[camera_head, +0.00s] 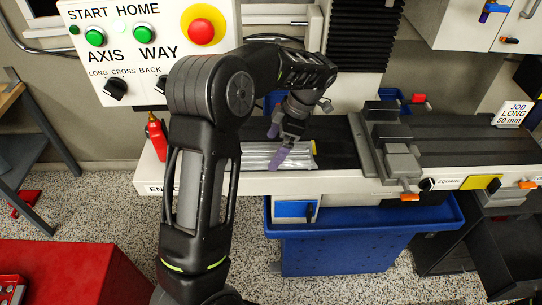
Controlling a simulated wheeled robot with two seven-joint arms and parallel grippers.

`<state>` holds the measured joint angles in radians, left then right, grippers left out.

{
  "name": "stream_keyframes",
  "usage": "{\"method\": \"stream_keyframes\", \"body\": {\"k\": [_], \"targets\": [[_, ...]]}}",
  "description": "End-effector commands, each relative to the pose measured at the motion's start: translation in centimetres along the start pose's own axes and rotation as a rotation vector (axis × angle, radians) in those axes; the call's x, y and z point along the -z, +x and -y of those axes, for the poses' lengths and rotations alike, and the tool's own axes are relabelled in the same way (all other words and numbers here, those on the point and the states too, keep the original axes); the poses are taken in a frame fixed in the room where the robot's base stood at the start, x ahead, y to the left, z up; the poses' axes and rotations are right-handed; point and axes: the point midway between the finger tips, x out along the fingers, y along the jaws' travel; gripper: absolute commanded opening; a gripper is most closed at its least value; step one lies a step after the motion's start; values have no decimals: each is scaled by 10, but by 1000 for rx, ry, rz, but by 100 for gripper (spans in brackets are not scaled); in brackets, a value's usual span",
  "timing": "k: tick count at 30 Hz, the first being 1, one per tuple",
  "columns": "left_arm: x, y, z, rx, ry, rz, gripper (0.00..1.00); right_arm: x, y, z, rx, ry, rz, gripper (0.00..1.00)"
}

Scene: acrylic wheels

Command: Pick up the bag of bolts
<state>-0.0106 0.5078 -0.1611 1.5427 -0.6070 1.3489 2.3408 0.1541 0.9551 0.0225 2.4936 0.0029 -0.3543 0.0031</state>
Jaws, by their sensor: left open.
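A clear, silvery bag (300,156), which looks like the bag of bolts, lies flat on the machine's bed in the middle of the head view. Its contents are too small to make out, and my arm may cover its left end. My left gripper (276,145), with purple fingertips, is open over the bag and points down toward it. One finger overlaps the bag in the picture; I cannot tell whether it touches. My right gripper does not show.
A grey vise (392,140) stands on the bed to the right. A control panel (120,72) with green and red buttons is behind my arm. A blue bin (340,252) is below the bed. A red box (70,272) is at the lower left.

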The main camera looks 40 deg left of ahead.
Motion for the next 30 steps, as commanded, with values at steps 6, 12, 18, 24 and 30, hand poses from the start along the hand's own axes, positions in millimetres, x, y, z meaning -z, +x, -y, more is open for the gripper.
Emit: {"method": "stream_keyframes", "body": {"k": [6, 12, 18, 24, 30], "targets": [[1, 25, 1, 1, 0, -1, 100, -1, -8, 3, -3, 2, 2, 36], [0, 27, 0, 0, 0, 0, 100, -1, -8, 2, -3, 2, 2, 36], [0, 27, 0, -1, 1, 0, 100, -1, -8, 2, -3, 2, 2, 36], [0, 26, 0, -1, 1, 0, 100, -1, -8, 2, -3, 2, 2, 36], [0, 26, 0, -1, 1, 0, 85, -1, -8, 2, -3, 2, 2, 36]]}}
